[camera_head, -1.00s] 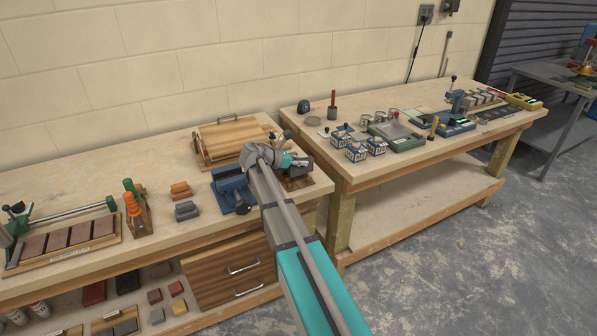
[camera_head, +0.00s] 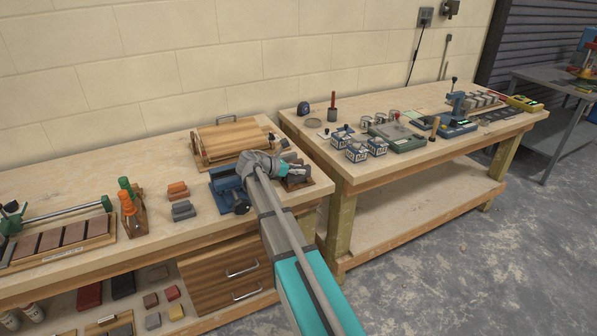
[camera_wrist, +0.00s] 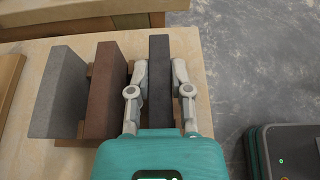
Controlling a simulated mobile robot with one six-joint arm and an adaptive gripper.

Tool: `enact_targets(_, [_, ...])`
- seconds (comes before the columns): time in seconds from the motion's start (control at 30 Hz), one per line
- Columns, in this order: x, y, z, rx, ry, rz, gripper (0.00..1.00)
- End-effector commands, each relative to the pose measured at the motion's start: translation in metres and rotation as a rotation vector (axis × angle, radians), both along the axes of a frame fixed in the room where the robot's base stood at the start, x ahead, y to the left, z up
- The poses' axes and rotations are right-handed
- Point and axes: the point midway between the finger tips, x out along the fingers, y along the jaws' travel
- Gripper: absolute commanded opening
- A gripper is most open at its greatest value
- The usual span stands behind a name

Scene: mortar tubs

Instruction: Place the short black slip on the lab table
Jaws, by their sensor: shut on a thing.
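In the wrist view the black slip (camera_wrist: 160,100), a dark upright slab, stands between my fingers. My gripper (camera_wrist: 160,66) is shut on it from both sides. The slip is at the right end of a wooden rack (camera_wrist: 70,143), beside a red-brown slab (camera_wrist: 107,90) and a grey slab (camera_wrist: 58,92). Whether it is clear of the rack is hidden. In the head view my gripper (camera_head: 291,170) is at the right end of the left workbench (camera_head: 150,230), and the slip is hard to make out. The right-hand table (camera_head: 345,168), likely the lab table, stands beyond a narrow gap.
The right-hand table holds blue-white boxes (camera_head: 357,152), a green-grey device (camera_head: 397,137) and a blue press (camera_head: 456,122). Its front left corner has bare room.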

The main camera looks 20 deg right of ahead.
Motion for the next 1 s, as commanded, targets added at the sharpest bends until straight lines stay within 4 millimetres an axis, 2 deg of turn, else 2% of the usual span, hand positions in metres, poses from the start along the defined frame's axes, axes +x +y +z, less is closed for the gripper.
enact_targets(0.27, [0.0001,0.0002,-0.0044,-0.001,0.0,0.0,0.0])
enact_targets(0.3, [0.0001,0.0002,-0.0045,0.0,0.0,0.0,0.28])
enact_targets(0.47, [0.0001,0.0003,-0.0036,0.0,0.0,0.0,0.58])
enact_targets(0.5, [0.0001,0.0003,-0.0036,0.0,0.0,0.0,0.61])
enact_targets(1.0, [0.0001,0.0029,-0.0022,0.0,0.0,0.001,0.61])
